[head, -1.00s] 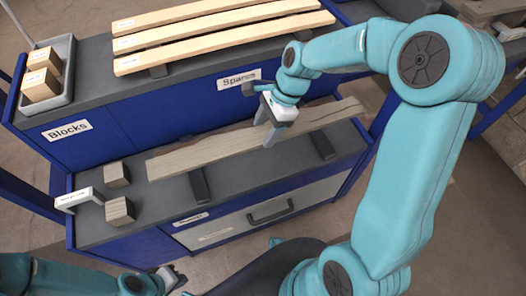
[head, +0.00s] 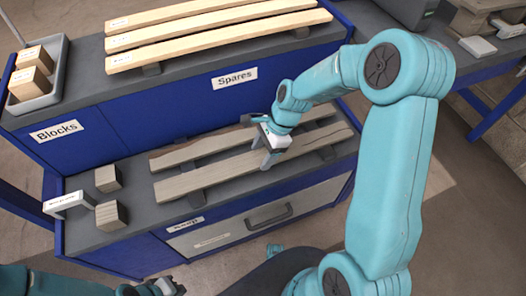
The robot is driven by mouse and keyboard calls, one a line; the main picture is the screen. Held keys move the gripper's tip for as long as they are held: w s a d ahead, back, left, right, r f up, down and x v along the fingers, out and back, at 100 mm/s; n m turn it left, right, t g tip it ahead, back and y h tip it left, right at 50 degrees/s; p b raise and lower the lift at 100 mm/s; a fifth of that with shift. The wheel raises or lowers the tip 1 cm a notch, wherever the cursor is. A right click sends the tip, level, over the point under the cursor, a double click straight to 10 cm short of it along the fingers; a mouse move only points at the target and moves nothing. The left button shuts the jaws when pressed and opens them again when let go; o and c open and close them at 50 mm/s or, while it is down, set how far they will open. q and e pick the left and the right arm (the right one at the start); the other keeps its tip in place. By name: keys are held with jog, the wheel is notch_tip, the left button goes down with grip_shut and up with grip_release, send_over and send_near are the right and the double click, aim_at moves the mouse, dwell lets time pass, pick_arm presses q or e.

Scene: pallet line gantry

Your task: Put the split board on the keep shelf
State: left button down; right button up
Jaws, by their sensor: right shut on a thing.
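The rear piece (head: 190,153) has a dark, uneven edge. The front piece (head: 215,172) lies nearly parallel, with a narrow gap between them. Both rest across dark bearers. My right gripper (head: 270,158) is shut on the front piece near its middle, its fingers reaching down over it. My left gripper (head: 170,288) is low at the bottom edge, away from the board and partly cut off.
Three pale boards (head: 225,29) lie on the upper level, labelled Spares. A grey tray (head: 58,80) of wooden blocks stands left of them. Two wooden blocks (head: 107,178) and a white bracket-like tag (head: 66,203) sit at the lower left. A drawer handle (head: 268,216) faces me.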

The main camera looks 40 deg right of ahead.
jog(key=o, duration=1.2)
jog(key=shift+o, duration=0.2)
jog(key=shift+d+r, duration=0.1)
jog(key=shift+r, duration=0.3)
jog(key=p+v, duration=0.3)
jog(key=v, duration=0.8)
jog(key=shift+d+p, duration=0.2)
jog(key=shift+p, duration=0.1)
jog(key=shift+s+r, duration=0.1)
